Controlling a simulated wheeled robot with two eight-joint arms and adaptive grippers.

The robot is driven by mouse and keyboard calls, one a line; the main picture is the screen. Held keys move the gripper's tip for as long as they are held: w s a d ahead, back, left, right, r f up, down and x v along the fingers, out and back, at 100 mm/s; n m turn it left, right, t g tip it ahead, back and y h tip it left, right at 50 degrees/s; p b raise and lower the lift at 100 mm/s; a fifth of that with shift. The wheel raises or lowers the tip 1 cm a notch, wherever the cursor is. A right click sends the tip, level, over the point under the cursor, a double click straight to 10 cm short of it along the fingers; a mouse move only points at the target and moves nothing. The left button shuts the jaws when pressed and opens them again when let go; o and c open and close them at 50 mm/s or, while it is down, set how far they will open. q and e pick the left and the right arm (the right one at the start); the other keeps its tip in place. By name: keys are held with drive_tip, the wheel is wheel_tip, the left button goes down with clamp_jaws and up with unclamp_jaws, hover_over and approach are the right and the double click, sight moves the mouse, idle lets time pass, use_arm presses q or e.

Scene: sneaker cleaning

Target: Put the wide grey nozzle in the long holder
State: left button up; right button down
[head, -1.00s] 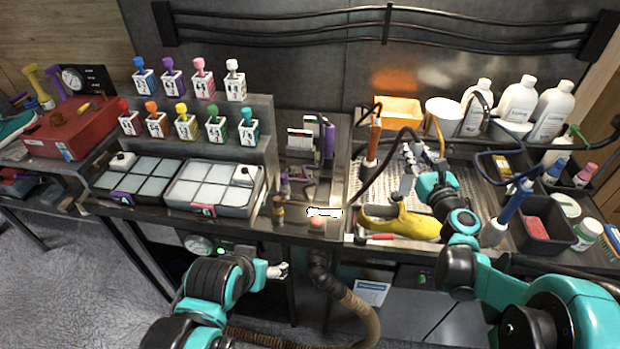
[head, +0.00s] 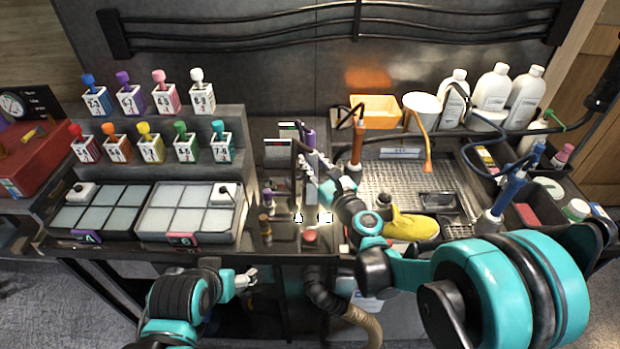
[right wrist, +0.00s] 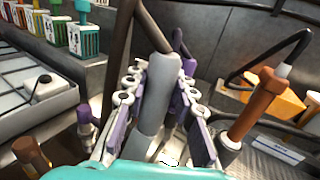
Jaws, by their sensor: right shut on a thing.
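My right gripper (head: 308,162) is over the middle section of the bench, left of the metal grid tray. In the right wrist view its purple-padded fingers (right wrist: 160,95) are shut on the grey nozzle (right wrist: 148,118), a thick grey tube standing nearly upright, with a dark hose (right wrist: 148,22) above it. The nozzle's lower end is hidden by the hand. I cannot make out the long holder clearly near the gripper. My left gripper (head: 247,279) is low in front of the bench, away from everything; its jaws are too small to judge.
A brown-orange-handled tool (head: 357,142) stands right of the gripper. The metal grid tray (head: 375,180) holds a yellow shoe (head: 413,227). Left are pad trays (head: 188,212) and small bottles on a stepped rack (head: 235,118). White bottles (head: 493,88) stand at back right.

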drive_tip(key=shift+a+f, duration=0.25)
drive_tip(key=shift+f, duration=0.2)
wheel_tip(320, 180, down, 4)
drive_tip(key=shift+w+r+b, duration=0.1)
drive_tip(key=shift+r+b, duration=0.15)
drive_tip(key=shift+b, duration=0.75)
drive_tip(key=shift+f, duration=0.1)
drive_tip(key=c, duration=1.3)
unclamp_jaws()
drive_tip(key=shift+o, duration=0.2)
